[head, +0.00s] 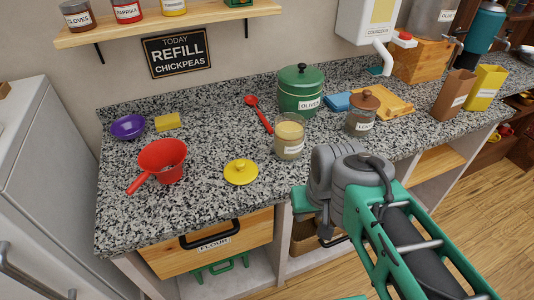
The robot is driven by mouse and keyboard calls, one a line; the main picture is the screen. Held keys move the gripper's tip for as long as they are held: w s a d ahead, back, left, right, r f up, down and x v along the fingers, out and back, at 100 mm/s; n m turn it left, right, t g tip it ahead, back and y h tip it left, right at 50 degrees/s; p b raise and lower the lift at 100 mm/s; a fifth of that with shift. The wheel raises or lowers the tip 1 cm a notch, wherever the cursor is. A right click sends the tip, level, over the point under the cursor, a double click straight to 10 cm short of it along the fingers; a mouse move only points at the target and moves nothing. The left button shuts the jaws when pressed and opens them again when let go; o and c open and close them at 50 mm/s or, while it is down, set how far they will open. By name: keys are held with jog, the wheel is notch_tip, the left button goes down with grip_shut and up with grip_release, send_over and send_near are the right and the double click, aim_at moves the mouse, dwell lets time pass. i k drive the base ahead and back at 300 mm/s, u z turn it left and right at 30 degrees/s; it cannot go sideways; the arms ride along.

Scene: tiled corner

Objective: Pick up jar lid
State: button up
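A yellow jar lid (241,172) with a round knob on top lies on the speckled granite counter, near its front edge and left of my arm. Nothing covers it. A glass jar (289,139) with pale contents and a label stands behind it to the right, with no lid on it. My arm comes in from the lower right, and its grey wrist is over the counter's front edge, right of the lid and apart from it. The end of my gripper is mostly hidden behind the wrist, so its fingers cannot be made out.
A red handled strainer or scoop (163,160), purple bowl (128,127) and yellow sponge (168,122) sit to the left. The drawer (212,246) below is slightly out. Counter around the lid is clear.

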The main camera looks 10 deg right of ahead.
aim_at(239, 172)
jog(key=z, duration=1.15)
jog(key=i, duration=0.6)
jog(key=u, duration=4.25)
jog(key=i, duration=0.5)
